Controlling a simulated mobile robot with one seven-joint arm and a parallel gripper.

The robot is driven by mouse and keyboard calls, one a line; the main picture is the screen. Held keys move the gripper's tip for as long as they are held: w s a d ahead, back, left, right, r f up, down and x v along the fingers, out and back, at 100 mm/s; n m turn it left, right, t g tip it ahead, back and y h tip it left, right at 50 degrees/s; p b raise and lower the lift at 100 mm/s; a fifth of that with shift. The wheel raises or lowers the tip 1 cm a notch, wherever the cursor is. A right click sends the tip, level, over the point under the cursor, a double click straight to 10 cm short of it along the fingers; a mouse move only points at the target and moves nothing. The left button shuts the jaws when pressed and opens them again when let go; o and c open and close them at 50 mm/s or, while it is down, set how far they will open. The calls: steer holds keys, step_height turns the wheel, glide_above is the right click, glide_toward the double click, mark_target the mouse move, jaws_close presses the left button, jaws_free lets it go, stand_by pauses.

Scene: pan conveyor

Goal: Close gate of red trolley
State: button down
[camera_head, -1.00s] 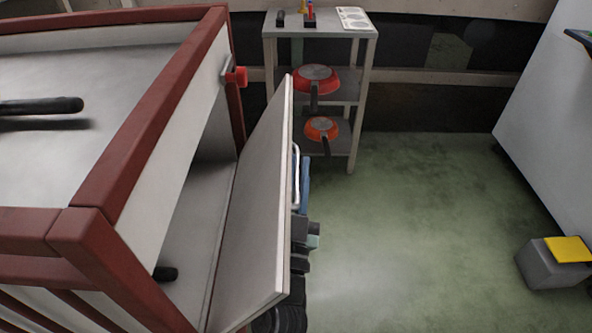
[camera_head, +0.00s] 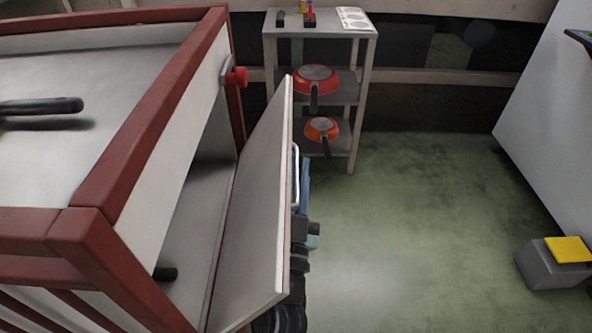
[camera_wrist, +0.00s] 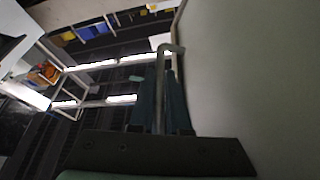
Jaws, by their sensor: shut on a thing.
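The red trolley (camera_head: 150,110) fills the left of the head view. Its white gate (camera_head: 252,210) stands partly open, tilted outward from the trolley's side. A pale bar handle (camera_head: 296,172) shows on the gate's outer face. My gripper (camera_head: 304,188) is beside that outer face, partly hidden by the gate. In the wrist view, my gripper's two blue-grey fingers (camera_wrist: 165,95) are closed around the handle (camera_wrist: 167,48), with the gate panel (camera_wrist: 250,70) along the right. A red latch knob (camera_head: 239,76) sits on the trolley's far upper corner.
A grey shelf rack (camera_head: 318,28) holds a red pan (camera_head: 316,76) and an orange pan (camera_head: 321,127) behind the gate. A grey box with a yellow top (camera_head: 566,250) stands at the right. Green floor (camera_head: 410,220) between is clear. A dark handle (camera_head: 40,106) lies over the trolley top.

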steer(key=shift+a+f+y, duration=0.3)
steer(key=shift+a+y, duration=0.05)
steer(key=shift+y, duration=0.05)
steer(key=a+r+n+y+p, duration=0.1)
steer(key=a+n+p, duration=0.1)
steer(key=a+r+n+y+p, duration=0.1)
steer(key=a+r+n+p, duration=0.1)
steer(key=a+n+p, duration=0.1)
steer(key=a+r+n+y+p, duration=0.1)
steer(key=a+n+p, duration=0.1)
steer(key=shift+s+a+r+n+y+p, duration=0.1)
steer(key=shift+a+r+n+y+p, duration=0.05)
steer(key=shift+a+n+y+p, duration=0.55)
steer(key=shift+a+n+p, duration=0.25)
steer(key=shift+a, duration=0.3)
steer(key=c, duration=1)
jaws_free()
steer(key=shift+a, duration=0.1)
steer(key=shift+c, duration=0.2)
steer(key=shift+o, duration=0.8)
steer(key=shift+r, duration=0.15)
